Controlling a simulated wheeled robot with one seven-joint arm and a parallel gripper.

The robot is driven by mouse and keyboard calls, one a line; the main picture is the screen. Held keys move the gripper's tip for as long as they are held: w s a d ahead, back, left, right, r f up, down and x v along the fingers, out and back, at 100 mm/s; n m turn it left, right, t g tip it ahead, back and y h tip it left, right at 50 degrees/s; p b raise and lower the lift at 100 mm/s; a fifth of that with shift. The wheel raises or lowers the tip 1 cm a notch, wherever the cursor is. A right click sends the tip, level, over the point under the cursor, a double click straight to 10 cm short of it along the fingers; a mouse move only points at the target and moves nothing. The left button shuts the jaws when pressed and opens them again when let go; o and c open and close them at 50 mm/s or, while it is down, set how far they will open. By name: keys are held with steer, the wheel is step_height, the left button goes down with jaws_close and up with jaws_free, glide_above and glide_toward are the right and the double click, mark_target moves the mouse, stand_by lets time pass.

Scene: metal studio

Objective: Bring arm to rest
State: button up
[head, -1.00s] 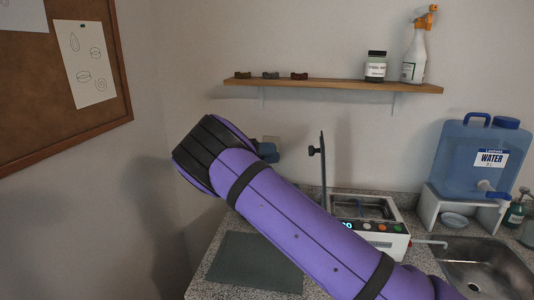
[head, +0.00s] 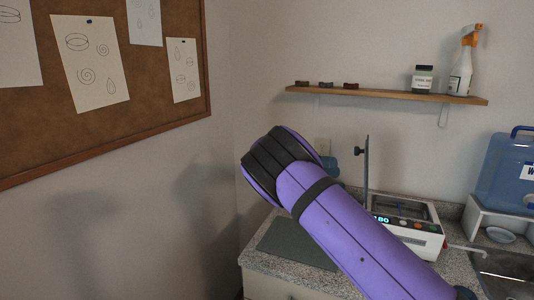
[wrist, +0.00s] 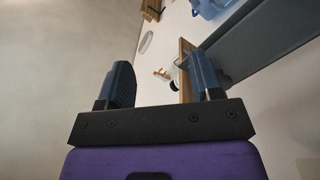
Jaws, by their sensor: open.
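My purple arm (head: 345,225) reaches up from the lower right in the head view, in front of the counter. Its black-banded end points up and left. My gripper shows in the wrist view (wrist: 160,85), with its two dark blue fingers wide apart and nothing between them. In the head view only a small blue part of it shows behind the arm's end; the rest is hidden.
A counter (head: 262,268) holds a dark mat (head: 290,240) and a white device (head: 415,232) beside an upright stand (head: 365,180). A wall shelf (head: 390,95) carries a jar (head: 422,78) and a spray bottle (head: 461,70). A corkboard (head: 140,80) hangs left. A blue water container (head: 505,180) stands right.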

steer(key=s+d+r+n+t+y, duration=0.1)
steer(key=s+d+r+n+y, duration=0.2)
steer(key=s+d+r+y, duration=0.35)
steer(key=s+d+r+n+t+y, duration=0.25)
steer(key=s+d+y, duration=0.25)
steer(key=s+d, duration=0.4)
steer(key=s+a+r+n+t+y, duration=0.1)
steer(key=s+n+t+y, duration=0.1)
steer(key=s, duration=0.7)
steer(key=s+a+r+n+t+y, duration=0.1)
steer(key=s+a+n+t+y, duration=0.1)
steer(key=s, duration=0.8)
steer(key=s+a+r+n+t+y, duration=0.1)
steer(key=s+n+t, duration=0.3)
steer(key=s, duration=0.5)
steer(key=shift+s+a+r+t+y, duration=0.3)
steer(key=shift+a+r+t+y, duration=0.15)
steer(key=shift+t+y, duration=0.25)
steer(key=shift+d, duration=0.1)
